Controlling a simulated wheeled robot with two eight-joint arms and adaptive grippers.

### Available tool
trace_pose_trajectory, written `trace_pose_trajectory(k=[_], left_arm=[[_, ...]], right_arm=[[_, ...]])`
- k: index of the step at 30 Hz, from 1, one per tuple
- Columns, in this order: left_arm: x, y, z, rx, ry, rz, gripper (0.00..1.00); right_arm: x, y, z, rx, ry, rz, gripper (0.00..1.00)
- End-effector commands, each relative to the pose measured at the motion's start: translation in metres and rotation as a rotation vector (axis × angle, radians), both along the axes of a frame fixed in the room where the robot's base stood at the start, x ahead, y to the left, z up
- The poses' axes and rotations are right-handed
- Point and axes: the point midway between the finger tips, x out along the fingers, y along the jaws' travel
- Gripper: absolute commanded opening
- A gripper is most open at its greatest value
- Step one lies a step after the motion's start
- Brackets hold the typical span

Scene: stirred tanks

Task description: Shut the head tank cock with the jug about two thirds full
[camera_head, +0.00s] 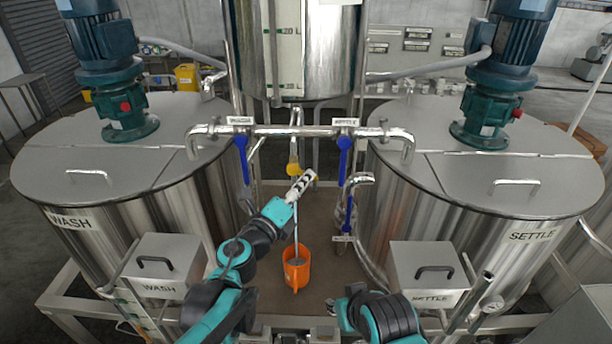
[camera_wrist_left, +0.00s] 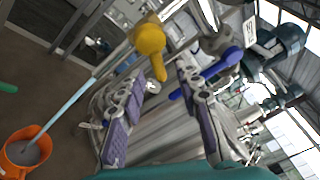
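The head tank cock has a yellow lever (camera_head: 293,169) under the steel head tank (camera_head: 300,50); it also shows in the left wrist view (camera_wrist_left: 150,45), with the lever's end pointing down. A pale stream runs from the outlet into the orange jug (camera_head: 296,274). The jug also shows in the left wrist view (camera_wrist_left: 22,155), with grey liquid below its rim; the exact level is hard to tell. My left gripper (camera_head: 303,183) is close to the lever. In its wrist view its purple-padded fingers (camera_wrist_left: 160,88) are apart and empty, with the lever's end between or just beyond their tips.
A steel pipe (camera_head: 290,131) with blue-handled valves (camera_head: 345,160) crosses above the lever. The wash tank (camera_head: 60,180) stands left and the settle tank (camera_head: 560,185) right. Lidded boxes (camera_head: 165,262) flank the brown deck.

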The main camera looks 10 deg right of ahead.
Motion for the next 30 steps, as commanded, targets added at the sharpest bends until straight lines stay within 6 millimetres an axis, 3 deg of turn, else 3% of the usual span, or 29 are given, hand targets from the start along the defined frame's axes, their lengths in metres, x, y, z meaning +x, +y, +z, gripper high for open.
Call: trace_pose_trajectory(k=[6, 17, 21, 30], left_arm=[[0.022, -0.02, 0.001, -0.002, 0.001, 0.001, 0.34], [0.028, -0.024, 0.0, -0.003, 0.001, 0.002, 0.34], [0.028, -0.024, 0.0, -0.003, 0.001, 0.002, 0.0], [0.027, -0.025, 0.0, -0.033, 0.01, 0.002, 0.0]], right_arm=[[0.0, 0.0, 0.004, 0.0, 0.0, 0.0, 0.29], [0.0, 0.0, 0.004, 0.0, 0.0, 0.0, 0.29], [0.0, 0.0, 0.004, 0.0, 0.0, 0.0, 0.29], [0.0, 0.0, -0.001, 0.0, 0.0, 0.0, 0.29]])
